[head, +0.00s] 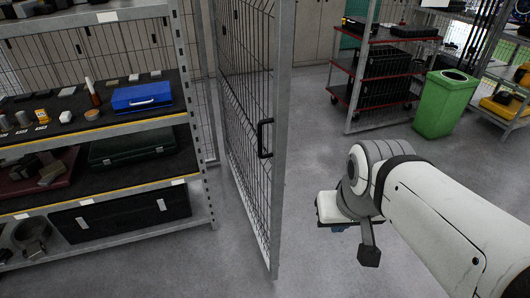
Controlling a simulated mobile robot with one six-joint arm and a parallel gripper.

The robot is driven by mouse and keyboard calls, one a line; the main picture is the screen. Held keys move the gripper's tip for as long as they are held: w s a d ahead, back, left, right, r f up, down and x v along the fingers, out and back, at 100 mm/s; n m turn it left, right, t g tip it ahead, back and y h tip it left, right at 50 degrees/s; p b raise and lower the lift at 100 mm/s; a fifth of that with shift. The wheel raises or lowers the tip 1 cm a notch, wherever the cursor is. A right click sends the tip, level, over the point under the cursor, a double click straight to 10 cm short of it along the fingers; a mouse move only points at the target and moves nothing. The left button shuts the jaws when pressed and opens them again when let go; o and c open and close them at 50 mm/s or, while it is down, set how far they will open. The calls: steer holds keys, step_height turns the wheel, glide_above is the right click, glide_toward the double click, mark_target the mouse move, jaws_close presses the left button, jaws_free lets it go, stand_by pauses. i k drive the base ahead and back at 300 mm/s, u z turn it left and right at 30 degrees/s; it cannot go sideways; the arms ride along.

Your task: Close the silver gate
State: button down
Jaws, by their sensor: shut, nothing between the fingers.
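The silver gate (277,120) is a tall metal frame with dark wire mesh. It stands open, swung out toward me, in the middle of the head view. A black pull handle (264,139) is on its near upright. My gripper (368,256) is to the right of the gate, low over the floor and apart from the handle. Its fingers look dark and shut, with nothing visible in them. My white arm reaches in from the lower right and partly hides the wrist.
A shelf rack (195,130) with a blue case (142,97) and other goods stands left of the gate. A red-shelved cart (375,75) and a green bin (442,105) stand at the back right. Grey floor (318,160) is clear right of the gate.

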mark_target(284, 10)
steer(key=i, duration=0.9)
